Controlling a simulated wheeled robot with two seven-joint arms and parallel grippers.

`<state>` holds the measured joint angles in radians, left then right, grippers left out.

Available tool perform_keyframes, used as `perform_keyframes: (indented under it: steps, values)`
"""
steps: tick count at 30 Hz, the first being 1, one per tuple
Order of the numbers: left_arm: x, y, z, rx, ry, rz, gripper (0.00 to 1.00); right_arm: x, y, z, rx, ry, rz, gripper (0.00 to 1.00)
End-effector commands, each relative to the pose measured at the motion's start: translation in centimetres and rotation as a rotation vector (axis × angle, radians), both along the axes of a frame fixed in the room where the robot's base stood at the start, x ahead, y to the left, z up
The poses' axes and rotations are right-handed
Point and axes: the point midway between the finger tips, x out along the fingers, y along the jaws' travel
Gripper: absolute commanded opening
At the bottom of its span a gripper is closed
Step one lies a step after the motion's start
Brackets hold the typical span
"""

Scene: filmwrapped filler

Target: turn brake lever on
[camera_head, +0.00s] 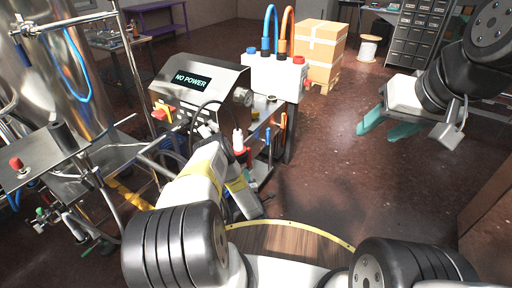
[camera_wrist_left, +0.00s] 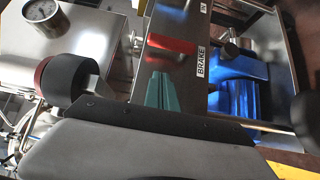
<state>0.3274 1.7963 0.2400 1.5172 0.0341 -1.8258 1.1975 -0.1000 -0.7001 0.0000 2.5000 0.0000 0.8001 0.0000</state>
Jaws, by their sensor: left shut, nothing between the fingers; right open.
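A red lever (camera_wrist_left: 172,45) lies across a metal strip in the left wrist view, beside a white label reading BRAKE (camera_wrist_left: 201,63). The teal fingertips of my left gripper (camera_wrist_left: 160,92) are shut and empty, just below the lever in that picture; I cannot tell whether they touch it. In the head view my left forearm reaches to the machine, and its fingers are hidden. I cannot make out the brake lever in the head view. My right gripper (camera_head: 392,130) is open and empty, over the floor at the right, far from the machine.
The machine's panel (camera_head: 194,79) reads NO POWER, with a red and yellow switch (camera_head: 161,113) below. A gauge (camera_wrist_left: 45,17), a dark red-ringed knob (camera_wrist_left: 64,79) and a blue body (camera_wrist_left: 240,82) flank the strip. Boxes (camera_head: 319,48) stand behind; floor at right is clear.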

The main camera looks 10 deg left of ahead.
Motion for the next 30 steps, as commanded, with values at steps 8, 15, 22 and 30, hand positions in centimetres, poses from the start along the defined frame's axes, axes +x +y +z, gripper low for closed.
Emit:
perform_keyframes:
  steps: [8, 15, 22, 30]
  values:
    - [5.5, 2.6, 0.1, 0.002, -0.004, 0.002, 0.00, 0.0, 0.0, 0.0, 0.000, 0.000, 0.000, 0.49]
    - [8.7, 1.7, 0.1, 0.001, -0.003, 0.000, 0.00, 0.0, 0.0, 0.0, 0.000, 0.000, 0.000, 0.49]
    - [9.7, 1.4, 0.1, 0.000, -0.001, 0.001, 0.00, 0.0, 0.0, 0.0, 0.000, 0.000, 0.000, 0.49]
    - [9.7, 1.4, 0.1, 0.000, 0.000, 0.001, 0.00, 0.0, 0.0, 0.0, 0.000, 0.000, 0.000, 0.49]
